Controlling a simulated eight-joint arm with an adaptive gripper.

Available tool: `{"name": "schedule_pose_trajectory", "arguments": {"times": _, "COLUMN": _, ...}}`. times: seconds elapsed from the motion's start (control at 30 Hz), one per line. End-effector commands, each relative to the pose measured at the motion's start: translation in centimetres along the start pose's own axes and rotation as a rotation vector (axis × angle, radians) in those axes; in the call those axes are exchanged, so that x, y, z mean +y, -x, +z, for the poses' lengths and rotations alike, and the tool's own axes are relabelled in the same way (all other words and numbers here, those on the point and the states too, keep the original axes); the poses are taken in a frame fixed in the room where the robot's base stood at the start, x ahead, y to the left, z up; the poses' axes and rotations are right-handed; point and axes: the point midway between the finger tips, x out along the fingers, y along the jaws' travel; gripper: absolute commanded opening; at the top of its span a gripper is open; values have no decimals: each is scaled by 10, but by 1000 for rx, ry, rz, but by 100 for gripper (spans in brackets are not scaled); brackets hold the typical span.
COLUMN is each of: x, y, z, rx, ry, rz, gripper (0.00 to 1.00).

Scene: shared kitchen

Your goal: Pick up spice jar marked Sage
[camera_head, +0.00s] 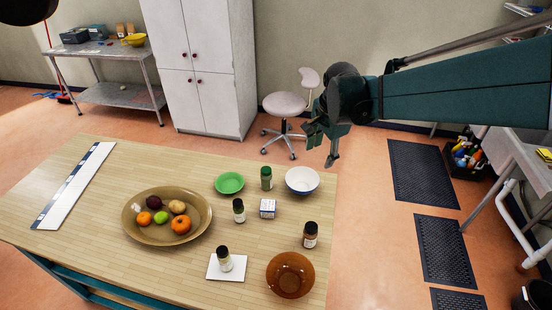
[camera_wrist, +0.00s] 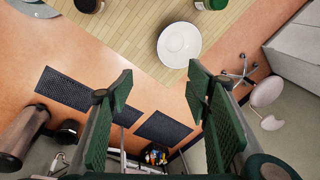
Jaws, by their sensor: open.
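Several small dark-capped spice jars stand upright on the wooden table in the head view: a green one (camera_head: 266,178) at the back, one in the middle (camera_head: 239,211), a reddish-brown one (camera_head: 310,236) at the right, and one (camera_head: 224,261) on a white square. Their labels are too small to read, so I cannot tell which is Sage. My gripper (camera_head: 323,143) is open and empty, beyond the table's right back corner and apart from the jars. In the wrist view its fingers (camera_wrist: 160,76) are spread, and two jars are cut off at the top edge.
A fruit dish (camera_head: 137,231) is further left. The table's left part is mostly clear. A stool (camera_head: 286,104) stands behind.

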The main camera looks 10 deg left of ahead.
Motion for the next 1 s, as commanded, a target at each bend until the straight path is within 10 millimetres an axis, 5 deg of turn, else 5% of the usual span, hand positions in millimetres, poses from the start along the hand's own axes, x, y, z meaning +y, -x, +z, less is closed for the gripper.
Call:
{"name": "schedule_pose_trajectory", "arguments": {"times": 0.4, "x": -62, "y": -61, "z": 30, "rx": -31, "ry": -158, "rz": 65, "gripper": 48}}
{"name": "schedule_pose_trajectory", "arguments": {"times": 1.0, "x": -129, "y": -166, "z": 91, "rx": -42, "ry": -388, "rz": 172, "gripper": 48}}
